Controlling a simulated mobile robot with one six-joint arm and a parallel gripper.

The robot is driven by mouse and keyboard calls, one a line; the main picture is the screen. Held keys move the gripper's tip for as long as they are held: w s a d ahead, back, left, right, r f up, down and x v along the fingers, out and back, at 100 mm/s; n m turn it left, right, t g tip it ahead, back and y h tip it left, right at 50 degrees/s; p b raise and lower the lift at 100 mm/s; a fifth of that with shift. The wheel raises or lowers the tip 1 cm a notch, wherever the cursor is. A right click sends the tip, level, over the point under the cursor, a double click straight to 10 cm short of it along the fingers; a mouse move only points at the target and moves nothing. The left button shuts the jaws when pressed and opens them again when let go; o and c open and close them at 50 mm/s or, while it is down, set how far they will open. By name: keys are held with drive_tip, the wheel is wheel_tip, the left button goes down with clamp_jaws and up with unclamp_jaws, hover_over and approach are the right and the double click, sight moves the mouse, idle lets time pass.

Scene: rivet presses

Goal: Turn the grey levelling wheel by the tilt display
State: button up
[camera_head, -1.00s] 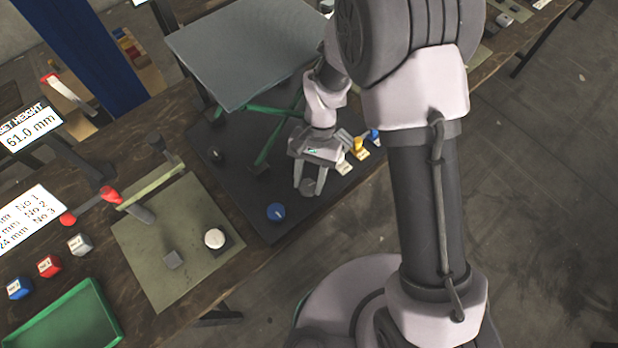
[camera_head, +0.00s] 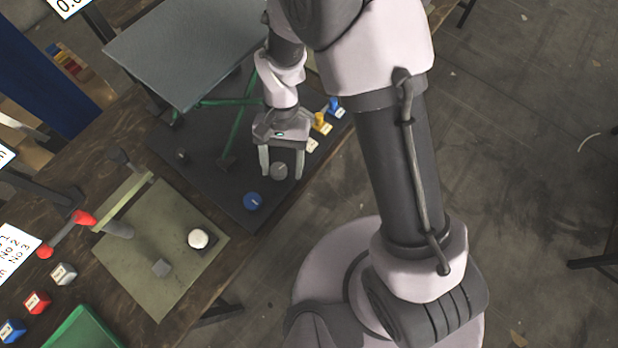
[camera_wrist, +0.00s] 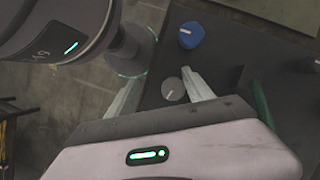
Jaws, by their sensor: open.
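The grey levelling wheel (camera_head: 279,171) is a small round knob with a pale mark, on the dark base plate (camera_head: 190,138) of the lift table. In the head view my gripper (camera_head: 282,176) is open, with one finger on each side of the wheel. In the wrist view the wheel (camera_wrist: 173,89) shows between the two fingers (camera_wrist: 160,92); I cannot tell whether they touch it. A partly cut-off display (camera_head: 68,5) stands at the top left; its reading cannot be made out fully.
A blue knob (camera_head: 253,201) sits on the plate just left of the wheel. Yellow (camera_head: 321,123) and blue (camera_head: 335,106) switches line the plate's right edge. The raised grey platform (camera_head: 185,50) is behind my gripper.

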drive_tip(key=s+d+r, duration=0.1)
drive_tip(key=s+d, duration=0.6)
drive_tip(key=s, duration=0.4)
drive_tip(key=shift+s+p, duration=0.3)
drive_tip(key=shift+s, duration=0.05)
drive_tip(key=shift+w+r, duration=0.1)
drive_tip(key=w+d+r+m+t+y+b, duration=0.15)
drive_tip(key=w+d+r+t+b, duration=0.25)
drive_tip(key=w+r+t+b, duration=0.5)
drive_tip(key=s+d+r+t, duration=0.1)
drive_tip(key=s+d+r, duration=0.2)
drive_tip(key=r, duration=0.6)
drive_tip(key=shift+d+r+m+p, duration=0.15)
drive_tip(key=shift+d+m+p, duration=0.15)
drive_tip(key=shift+d+m, duration=0.05)
